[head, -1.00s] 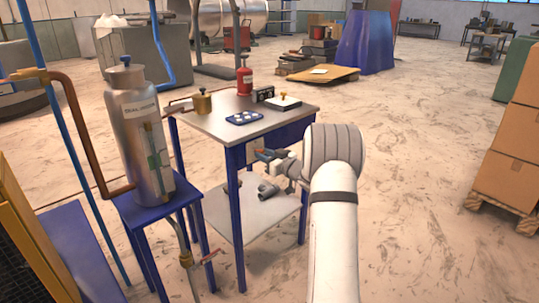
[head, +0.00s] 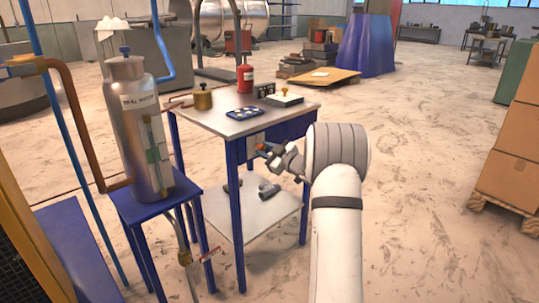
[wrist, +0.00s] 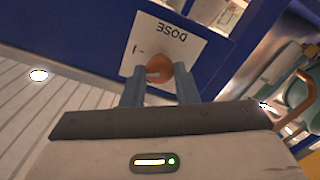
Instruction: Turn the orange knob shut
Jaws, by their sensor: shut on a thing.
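The orange knob (wrist: 160,68) sits on a white plate marked DOSE (wrist: 182,38), which appears upside down in the wrist view. In the head view my gripper (head: 268,151) reaches the plate (head: 254,142) on the side of the blue-legged table (head: 236,125). Only a small orange bit of the knob shows there, and the fingers partly hide it.
A metal canister (head: 133,125) stands on a blue stand to the left. Cardboard boxes (head: 510,140) stand at right. Floor between is clear.

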